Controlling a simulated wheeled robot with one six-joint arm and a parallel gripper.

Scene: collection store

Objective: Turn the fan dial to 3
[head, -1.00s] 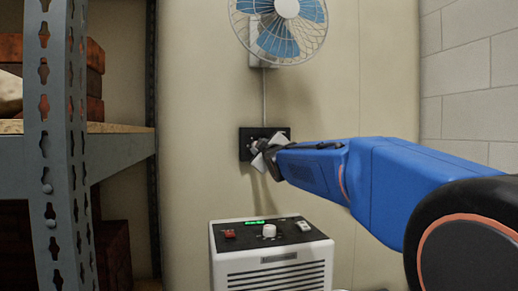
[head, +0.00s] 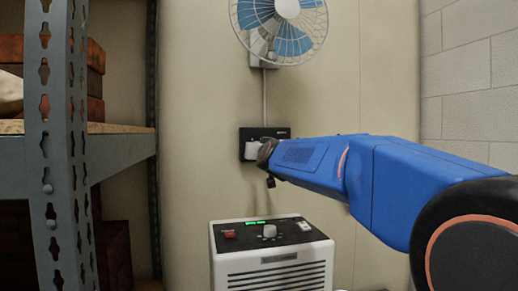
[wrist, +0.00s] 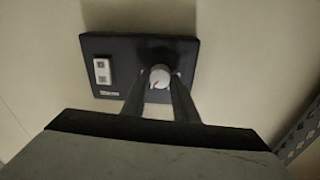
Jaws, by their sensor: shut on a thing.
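The black fan control panel (head: 284,133) is on the wall, below the blue-bladed fan (head: 287,10). The wrist view shows the panel (wrist: 137,52) with its round pale dial (wrist: 160,76) and a light rocker switch (wrist: 102,71). A short red mark on the dial points to the lower left in that view. My gripper (wrist: 160,98) has one dark finger on each side of the dial and is shut on it. I cannot read any numbers around the dial.
A white unit (head: 275,270) with a vented front, a knob, a red switch and a green display stands below the panel. A metal shelf rack (head: 60,150) stands at the left. A block wall (head: 470,90) is at the right.

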